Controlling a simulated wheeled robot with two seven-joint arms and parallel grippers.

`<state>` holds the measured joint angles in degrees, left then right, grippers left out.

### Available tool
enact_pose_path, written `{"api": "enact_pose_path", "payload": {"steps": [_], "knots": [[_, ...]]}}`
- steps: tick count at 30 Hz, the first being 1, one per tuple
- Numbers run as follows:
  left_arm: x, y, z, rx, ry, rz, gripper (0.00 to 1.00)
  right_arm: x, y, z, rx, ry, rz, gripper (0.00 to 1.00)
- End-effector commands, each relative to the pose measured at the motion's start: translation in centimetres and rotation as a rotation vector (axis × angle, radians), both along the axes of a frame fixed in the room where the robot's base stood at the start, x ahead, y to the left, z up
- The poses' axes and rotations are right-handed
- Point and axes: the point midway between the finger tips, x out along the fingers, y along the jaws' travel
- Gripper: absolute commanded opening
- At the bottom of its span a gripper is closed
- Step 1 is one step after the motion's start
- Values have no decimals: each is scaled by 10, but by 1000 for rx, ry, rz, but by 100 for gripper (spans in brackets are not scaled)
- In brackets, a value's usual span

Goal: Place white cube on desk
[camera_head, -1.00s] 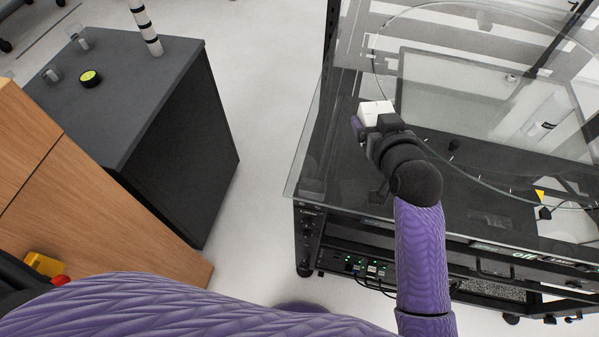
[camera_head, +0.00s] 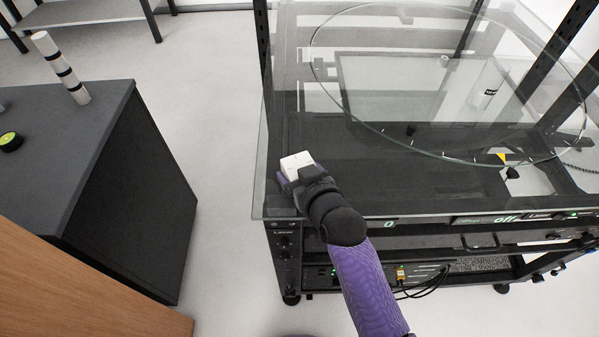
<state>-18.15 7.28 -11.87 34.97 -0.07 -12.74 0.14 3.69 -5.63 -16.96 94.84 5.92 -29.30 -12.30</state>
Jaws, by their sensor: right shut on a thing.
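The white cube (camera_head: 296,160) is at the end of my right gripper (camera_head: 299,172), which is shut on it. The cube shows over the left part of the glass-topped turntable rack (camera_head: 262,200). I cannot tell whether the cube touches the glass. The gripper's fingers are mostly hidden behind its own wrist. A dark grey desk (camera_head: 70,125) stands at the left, apart from the gripper, with open floor between. My left gripper is not in view.
A black-and-white striped post (camera_head: 62,70) and a round black-and-green object (camera_head: 10,141) stand on the dark desk. A wooden panel (camera_head: 80,290) is at the lower left. A clear round glass disc (camera_head: 420,148) spans the rack. Bare floor (camera_head: 215,120) lies between desk and rack.

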Motion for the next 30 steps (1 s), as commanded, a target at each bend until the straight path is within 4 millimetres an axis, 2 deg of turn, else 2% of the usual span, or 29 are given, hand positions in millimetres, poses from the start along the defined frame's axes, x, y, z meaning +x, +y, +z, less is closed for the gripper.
{"api": "enact_pose_path", "payload": {"steps": [1, 2, 4, 12, 14, 21, 27, 30], "knots": [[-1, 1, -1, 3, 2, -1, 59, 0, 0, -2, 0, 0, 0, 13], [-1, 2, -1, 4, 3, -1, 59, 0, 0, -2, 0, 1, 0, 86], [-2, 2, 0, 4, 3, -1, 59, 0, 0, -2, 0, 1, 0, 100], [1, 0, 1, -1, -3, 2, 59, 0, 0, 2, 0, -1, 0, 100], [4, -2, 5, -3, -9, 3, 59, -6, -3, 5, -2, 1, -1, 100], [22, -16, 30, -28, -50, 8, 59, -50, -21, 28, -2, 0, 1, 100], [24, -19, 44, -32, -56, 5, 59, -87, -36, 43, -2, 0, 1, 100], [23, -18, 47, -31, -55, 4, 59, -98, -40, 47, -2, 0, 2, 100]]}}
